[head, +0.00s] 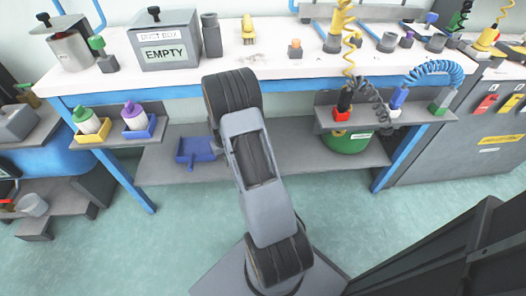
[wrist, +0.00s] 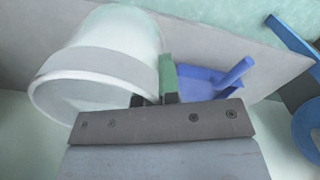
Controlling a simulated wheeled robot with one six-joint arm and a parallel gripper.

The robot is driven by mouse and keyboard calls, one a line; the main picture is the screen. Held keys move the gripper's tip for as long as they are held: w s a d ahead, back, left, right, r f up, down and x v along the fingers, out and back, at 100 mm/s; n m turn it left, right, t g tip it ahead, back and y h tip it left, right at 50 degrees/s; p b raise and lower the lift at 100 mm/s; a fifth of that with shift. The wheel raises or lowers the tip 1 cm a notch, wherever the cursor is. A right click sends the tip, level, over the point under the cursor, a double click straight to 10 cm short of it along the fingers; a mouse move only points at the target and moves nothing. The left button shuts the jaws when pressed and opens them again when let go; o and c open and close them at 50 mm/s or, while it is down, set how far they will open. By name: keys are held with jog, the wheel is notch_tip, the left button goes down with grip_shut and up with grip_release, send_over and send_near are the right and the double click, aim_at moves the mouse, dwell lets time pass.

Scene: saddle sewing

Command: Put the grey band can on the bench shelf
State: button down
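The grey band can (wrist: 95,62) is whitish with a grey band, and fills the upper left of the wrist view, lying tilted in that picture. A green grip piece (wrist: 168,75) stands at its right side. My gripper (wrist: 154,100) has its dark fingertips at this green piece and the can's near edge, and appears shut on it. In the head view my arm hides the can and the gripper. The bench shelf (head: 165,165) is the grey board under the bench; it also shows behind the can in the wrist view (wrist: 205,38). I cannot tell whether the can touches it.
A blue dustpan (head: 195,150) lies on the shelf just right of the can in the wrist view (wrist: 235,78). A green round container (head: 347,141) stands at the shelf's right. Blue bench legs (head: 132,186) bound the shelf. The white bench top (head: 270,50) is above.

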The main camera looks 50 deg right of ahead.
jog(key=w+d+f+b, duration=0.1)
jog(key=d+f, duration=0.2)
jog(key=d, duration=0.2)
jog(key=w+d+f+b, duration=0.1)
jog(key=d+f+b, duration=0.1)
jog(key=d, duration=0.3)
jog(key=w+d+f+b, duration=0.1)
jog(key=d+f+b, duration=0.1)
jog(key=d+f, duration=0.3)
jog(key=shift+d, duration=0.1)
jog(key=shift+f+b, duration=1.1)
jog(key=shift+f, duration=0.35)
jog(key=shift+f, duration=0.1)
jog(key=shift+f, duration=0.15)
jog(key=c, duration=1.3)
grip_release()
jog(key=shift+c, duration=0.2)
